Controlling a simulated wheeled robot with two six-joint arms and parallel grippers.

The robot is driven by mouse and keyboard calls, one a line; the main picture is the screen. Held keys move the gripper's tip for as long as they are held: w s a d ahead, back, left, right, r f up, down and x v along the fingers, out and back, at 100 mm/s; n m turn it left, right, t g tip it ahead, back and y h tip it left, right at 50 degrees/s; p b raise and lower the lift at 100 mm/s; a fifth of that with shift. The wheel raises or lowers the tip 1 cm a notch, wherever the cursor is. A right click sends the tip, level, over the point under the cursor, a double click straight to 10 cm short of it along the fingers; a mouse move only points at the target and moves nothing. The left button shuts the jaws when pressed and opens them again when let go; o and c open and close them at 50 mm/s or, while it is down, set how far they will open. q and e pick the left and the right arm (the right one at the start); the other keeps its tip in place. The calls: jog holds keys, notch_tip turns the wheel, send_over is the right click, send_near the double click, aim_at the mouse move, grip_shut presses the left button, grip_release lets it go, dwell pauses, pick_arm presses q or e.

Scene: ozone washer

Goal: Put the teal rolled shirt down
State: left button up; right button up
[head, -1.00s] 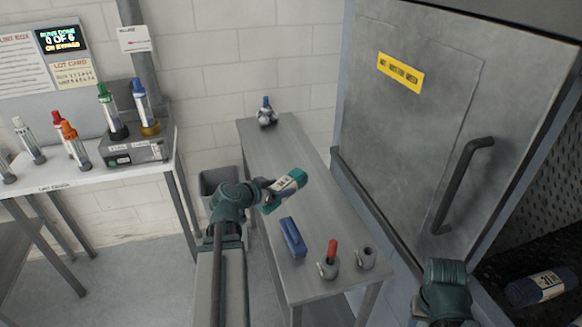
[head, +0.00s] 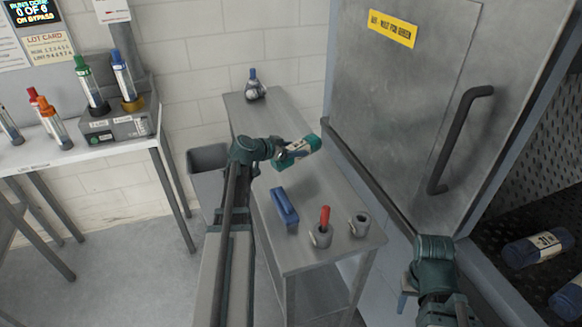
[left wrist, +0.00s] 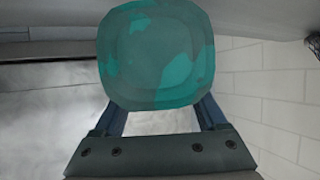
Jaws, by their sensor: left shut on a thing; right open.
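The teal rolled shirt (head: 303,148) has a pale printed label around its middle. My left gripper (head: 284,152) is shut on it and holds it over the narrow metal table (head: 262,135). I cannot tell for sure how high it is above the table top. In the left wrist view the round teal end of the roll (left wrist: 157,55) fills the space between the blue fingers. My right gripper (head: 408,283) is at the lower right, beside the table's near end and apart from it. It is open, with its fingers mostly hidden.
On the table are a blue block (head: 285,209), a grey holder with a red item (head: 321,232), an empty-looking grey holder (head: 360,224) and a blue-topped item (head: 254,88). Blue rolls (head: 538,248) lie in the open chamber at right. A grey bin (head: 207,158) stands left of the table.

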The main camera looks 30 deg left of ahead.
aim_at(275, 167)
pick_arm(q)
jog(key=shift+f+b, duration=3.05)
jog(key=shift+f, duration=0.65)
pick_arm(e)
notch_tip(275, 167, down, 7)
jog(key=shift+f, duration=0.2)
pick_arm(q)
jog(key=shift+f, duration=0.15)
jog(key=o, duration=1.5)
pick_arm(e)
jog(key=shift+f, duration=0.1)
pick_arm(q)
jog(key=shift+r, duration=0.25)
jog(key=p+v, duration=0.4)
jog(key=v, duration=0.6)
jog(key=shift+s+r+p, duration=0.15)
jog(key=shift+s+p, duration=0.05)
jog(key=shift+p, duration=0.2)
jog(key=shift+v, duration=0.8)
pick_arm(e)
jog(key=shift+r, duration=2.75)
